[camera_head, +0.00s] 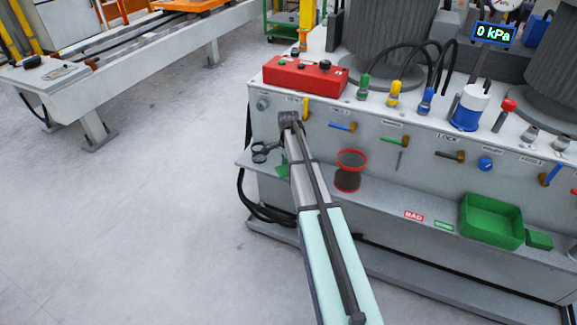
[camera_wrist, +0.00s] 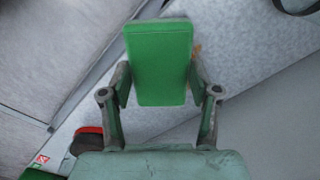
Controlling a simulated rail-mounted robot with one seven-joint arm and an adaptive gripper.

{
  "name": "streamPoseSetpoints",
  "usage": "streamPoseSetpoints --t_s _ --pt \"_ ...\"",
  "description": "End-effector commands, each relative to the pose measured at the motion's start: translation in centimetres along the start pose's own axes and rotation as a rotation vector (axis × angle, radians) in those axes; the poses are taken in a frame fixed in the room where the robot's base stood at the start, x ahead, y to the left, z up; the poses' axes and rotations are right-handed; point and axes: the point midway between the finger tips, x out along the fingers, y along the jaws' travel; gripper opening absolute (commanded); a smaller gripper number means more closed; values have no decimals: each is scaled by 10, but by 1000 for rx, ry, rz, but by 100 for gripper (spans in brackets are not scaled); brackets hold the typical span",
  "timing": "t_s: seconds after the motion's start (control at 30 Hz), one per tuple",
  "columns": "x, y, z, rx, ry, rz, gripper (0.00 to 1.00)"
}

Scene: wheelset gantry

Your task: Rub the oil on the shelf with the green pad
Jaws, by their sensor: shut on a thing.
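My gripper (camera_wrist: 161,92) is shut on the green pad (camera_wrist: 160,55), with one finger at each side edge of it in the wrist view. In the head view a small part of the green pad (camera_head: 282,171) shows at the left end of the shelf (camera_head: 385,208), beside my arm, which hides most of the gripper. A small brownish mark (camera_wrist: 196,50), perhaps oil, shows at the pad's right edge in the wrist view. The pad may hide more of it. I cannot tell whether the pad touches the shelf.
A red-rimmed mesh cup (camera_head: 350,160) stands on the shelf right of my arm. A green bin (camera_head: 490,221) and a BAD label (camera_head: 413,215) are further right. Valve handles (camera_head: 394,140) stick out above the shelf. Black cables (camera_head: 262,208) hang at the left end.

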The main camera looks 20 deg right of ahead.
Motion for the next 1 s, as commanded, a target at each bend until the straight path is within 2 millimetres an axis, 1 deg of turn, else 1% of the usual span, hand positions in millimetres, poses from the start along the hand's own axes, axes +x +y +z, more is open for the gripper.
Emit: streamPoseSetpoints --t_s 0.67,0.83,1.0 --pt "10 0 0 0 0 -1 34" --pt "9 -5 -5 0 0 -1 34" --pt "8 -14 -15 1 0 -1 34"
